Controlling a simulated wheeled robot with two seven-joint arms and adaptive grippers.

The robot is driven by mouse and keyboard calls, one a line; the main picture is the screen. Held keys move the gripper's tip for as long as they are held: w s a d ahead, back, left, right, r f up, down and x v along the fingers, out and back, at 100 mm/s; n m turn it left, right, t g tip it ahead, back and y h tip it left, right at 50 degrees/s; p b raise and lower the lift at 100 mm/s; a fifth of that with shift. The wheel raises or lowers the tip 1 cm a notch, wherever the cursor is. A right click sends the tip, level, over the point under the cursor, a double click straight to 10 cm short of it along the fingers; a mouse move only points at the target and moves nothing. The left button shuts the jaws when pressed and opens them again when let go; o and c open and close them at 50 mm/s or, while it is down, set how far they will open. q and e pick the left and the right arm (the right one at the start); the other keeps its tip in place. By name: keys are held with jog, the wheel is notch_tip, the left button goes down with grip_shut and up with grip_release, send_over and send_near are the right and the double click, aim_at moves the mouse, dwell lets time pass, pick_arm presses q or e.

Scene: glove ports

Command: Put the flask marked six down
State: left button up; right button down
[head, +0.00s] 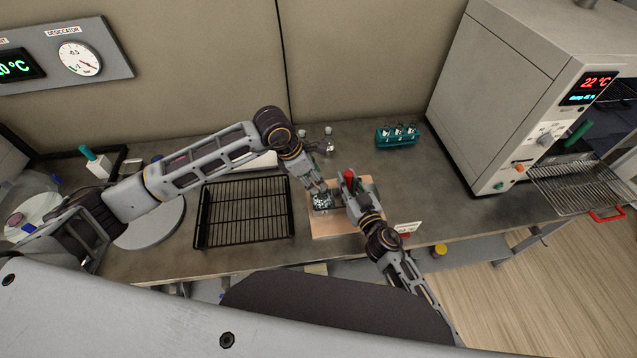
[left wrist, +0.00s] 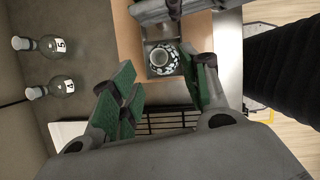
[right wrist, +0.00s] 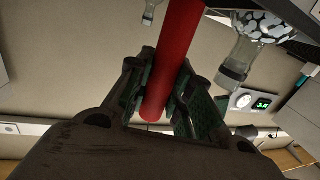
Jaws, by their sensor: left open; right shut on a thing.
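Two clear round flasks with pale stoppers stand at the back of the bench. In the left wrist view one flask (left wrist: 50,48) is marked 5, and the other flask (left wrist: 62,88) bears a small digit that looks like 6 or 9. A third round flask (left wrist: 163,58), with a dark-and-white patterned body, sits in a square metal holder (left wrist: 151,46). My left gripper (head: 319,187) is open just above this patterned flask, apart from the other two. My right gripper (head: 352,188) is shut on a red handle (right wrist: 174,60) beside the holder. The handle's lower end is hidden.
The holder stands on an orange-tan board (head: 330,226). A black wire rack (head: 243,214) lies left of it. A teal rack (head: 397,136) with small bottles is at the back right. A large oven (head: 500,90) stands at the right. The bench between teal rack and oven is clear.

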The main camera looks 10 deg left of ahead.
pick_arm(q)
jog(key=shift+v, duration=2.2)
pick_arm(e)
jog(key=c, duration=1.2)
grip_release()
jog(key=shift+s, duration=0.1)
jog(key=shift+v, duration=5.95)
jog(key=shift+d, duration=0.1)
pick_arm(q)
jog(key=shift+s, duration=0.1)
pick_arm(e)
jog(key=shift+f, duration=0.1)
